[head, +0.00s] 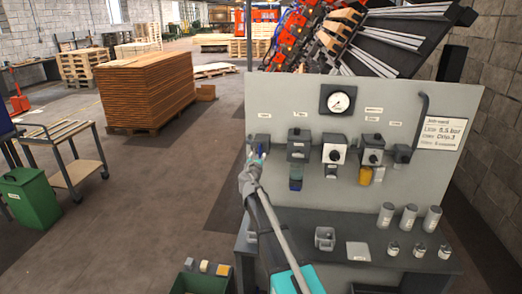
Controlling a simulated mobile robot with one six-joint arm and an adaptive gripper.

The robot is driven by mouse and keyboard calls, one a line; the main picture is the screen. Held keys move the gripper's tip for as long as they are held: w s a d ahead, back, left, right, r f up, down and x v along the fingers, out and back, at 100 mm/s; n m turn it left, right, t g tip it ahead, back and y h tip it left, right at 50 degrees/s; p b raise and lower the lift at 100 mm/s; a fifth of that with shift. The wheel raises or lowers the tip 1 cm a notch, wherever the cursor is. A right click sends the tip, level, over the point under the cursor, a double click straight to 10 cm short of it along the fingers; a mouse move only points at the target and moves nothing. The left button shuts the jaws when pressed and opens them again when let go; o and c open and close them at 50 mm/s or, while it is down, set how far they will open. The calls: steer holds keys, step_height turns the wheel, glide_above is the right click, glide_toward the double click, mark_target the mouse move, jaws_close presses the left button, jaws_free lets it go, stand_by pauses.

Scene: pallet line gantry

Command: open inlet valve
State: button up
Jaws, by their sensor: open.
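The grey upright panel (420,125) carries a row of fittings. At its left end a small grey fitting (262,138) shows just above my gripper; it may be the inlet valve, but its label is too small to read. My gripper (255,155) is open at the panel's left edge, in front of or beside this fitting. The gripper hides part of it, so I cannot tell whether they touch or how the handle is turned. To the right are a dark unit with a blue bowl (296,172) and a grey knob unit (334,150).
A round gauge (338,101) sits high on the panel; a yellow-bowled unit (366,174) hangs at right. The bench (300,222) below holds a small grey container (324,238), a pale block (358,251), and several canisters and jars. A green bin (30,200) and cart (72,172) stand left.

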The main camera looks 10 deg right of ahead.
mark_target(260, 150)
steer(key=shift+x, duration=3.15)
jaws_close()
steer(key=shift+d, duration=0.1)
